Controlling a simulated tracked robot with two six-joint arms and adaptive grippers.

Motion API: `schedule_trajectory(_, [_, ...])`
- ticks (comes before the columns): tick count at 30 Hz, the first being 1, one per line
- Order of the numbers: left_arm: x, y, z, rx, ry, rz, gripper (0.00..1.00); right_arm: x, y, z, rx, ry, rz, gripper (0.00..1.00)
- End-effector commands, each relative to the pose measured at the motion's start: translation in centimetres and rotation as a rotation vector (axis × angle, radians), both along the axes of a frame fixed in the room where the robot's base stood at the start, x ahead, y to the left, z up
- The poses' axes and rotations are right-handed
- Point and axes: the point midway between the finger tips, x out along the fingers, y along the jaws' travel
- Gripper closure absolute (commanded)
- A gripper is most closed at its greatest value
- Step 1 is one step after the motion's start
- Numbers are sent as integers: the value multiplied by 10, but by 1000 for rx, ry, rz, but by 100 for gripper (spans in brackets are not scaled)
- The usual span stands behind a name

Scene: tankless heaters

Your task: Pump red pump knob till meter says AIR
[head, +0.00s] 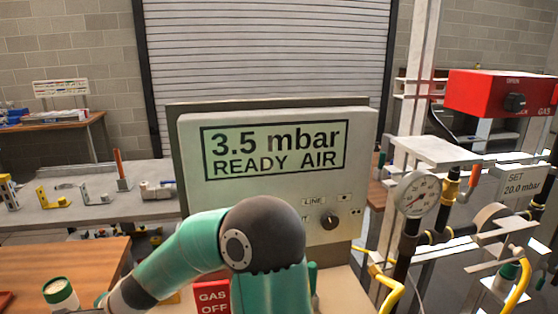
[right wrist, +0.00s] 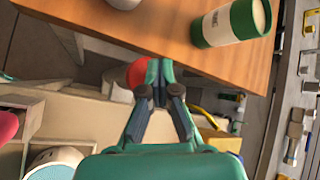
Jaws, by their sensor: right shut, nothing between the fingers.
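The meter (head: 275,150) stands upright in the middle of the head view, and its screen reads "3.5 mbar READY AIR". A round red knob (right wrist: 134,73), which looks like the pump knob, shows in the right wrist view. It is partly hidden behind my right gripper (right wrist: 160,68). The right gripper is shut and empty, its fingertips overlapping the knob's right side in the picture. I cannot tell whether they touch it. The red knob is not visible in the head view, where one of my arms covers the area below the meter. My left gripper is not in view.
A black selector knob (head: 330,221) is on the meter's front. A round gauge (head: 418,194), pipes and a red gas box (head: 503,93) stand at right. A red "GAS OFF" sign (head: 212,300) is low.

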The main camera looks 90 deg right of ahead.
Motion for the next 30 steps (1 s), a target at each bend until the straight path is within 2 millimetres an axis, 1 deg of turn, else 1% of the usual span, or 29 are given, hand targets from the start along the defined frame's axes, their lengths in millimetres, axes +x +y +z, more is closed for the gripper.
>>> schedule_trajectory(1, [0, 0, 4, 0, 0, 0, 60, 0, 1, 3, 1, 3, 1, 100])
schedule_trajectory(5, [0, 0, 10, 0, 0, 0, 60, 0, 1, 9, 2, 2, 2, 100])
schedule_trajectory(17, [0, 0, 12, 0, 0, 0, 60, 0, 1, 11, 1, 1, 1, 100])
schedule_trajectory(20, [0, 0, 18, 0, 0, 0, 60, 0, 1, 18, 0, 1, 2, 100])
schedule_trajectory(30, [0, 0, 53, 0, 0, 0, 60, 0, 0, 54, -1, 1, 2, 100])
